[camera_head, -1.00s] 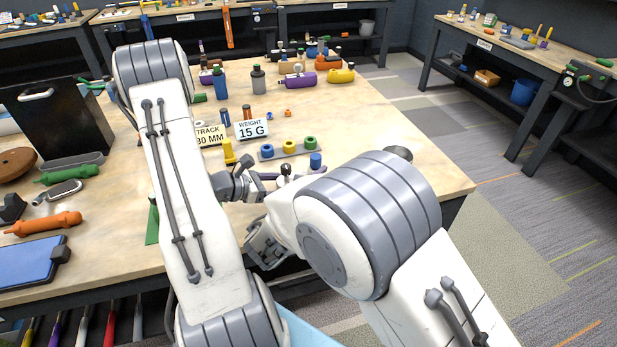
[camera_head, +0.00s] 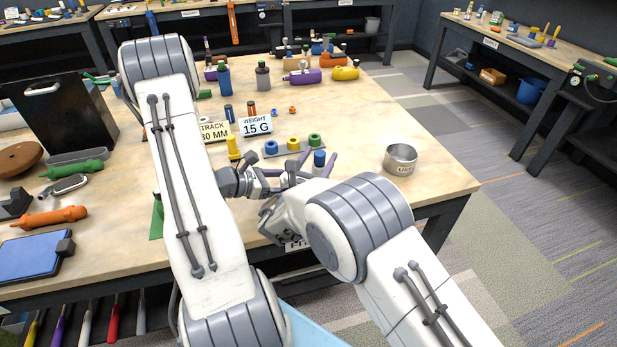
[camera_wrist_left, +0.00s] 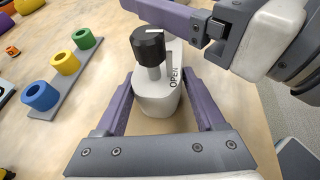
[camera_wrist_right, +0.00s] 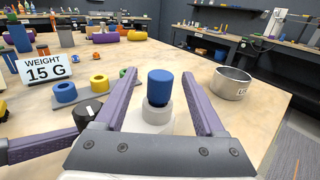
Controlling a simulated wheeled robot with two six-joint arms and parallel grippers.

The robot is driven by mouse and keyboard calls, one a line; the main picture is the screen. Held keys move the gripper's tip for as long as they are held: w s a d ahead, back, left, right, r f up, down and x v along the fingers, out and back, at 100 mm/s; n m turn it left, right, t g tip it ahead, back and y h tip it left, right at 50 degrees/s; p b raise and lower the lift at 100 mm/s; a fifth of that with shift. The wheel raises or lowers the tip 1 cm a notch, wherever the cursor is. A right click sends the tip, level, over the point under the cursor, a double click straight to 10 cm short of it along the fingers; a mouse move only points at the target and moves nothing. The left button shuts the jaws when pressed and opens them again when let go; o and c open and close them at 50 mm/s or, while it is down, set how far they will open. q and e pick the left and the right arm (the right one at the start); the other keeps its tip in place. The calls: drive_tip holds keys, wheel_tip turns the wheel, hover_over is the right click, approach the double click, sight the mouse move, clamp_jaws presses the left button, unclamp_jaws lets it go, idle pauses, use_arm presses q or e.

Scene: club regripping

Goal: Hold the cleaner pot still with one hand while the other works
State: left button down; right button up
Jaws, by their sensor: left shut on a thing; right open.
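The cleaner pot (camera_wrist_left: 157,98), a pale pot with a black knob and the word OPEN beside it, stands between the purple fingers of my left gripper (camera_wrist_left: 158,84). My left gripper is shut on it. In the right wrist view the black knob (camera_wrist_right: 86,113) shows partly behind a finger. My right gripper (camera_wrist_right: 159,78) is open. Its fingers are on either side of a blue-topped piece (camera_wrist_right: 160,88) with a grey collar and pale base; I cannot tell whether they touch it. The blue top also shows in the head view (camera_head: 319,158). My arms hide most of the pot there.
A metal bowl (camera_head: 400,159) with a label stands to the right. A grey rack with blue, yellow and green rings (camera_head: 293,142) lies just behind the grippers. A "WEIGHT 15 G" card (camera_head: 256,126) stands behind that.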

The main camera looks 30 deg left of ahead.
drive_tip(key=shift+w+a, duration=0.15)
drive_tip(key=shift+w, duration=0.75)
drive_tip(key=shift+w+a, duration=0.15)
drive_tip(key=shift+w, duration=0.75)
clamp_jaws()
drive_tip(key=c, duration=1)
unclamp_jaws()
clamp_jaws()
wheel_tip(320, 180, up, 6)
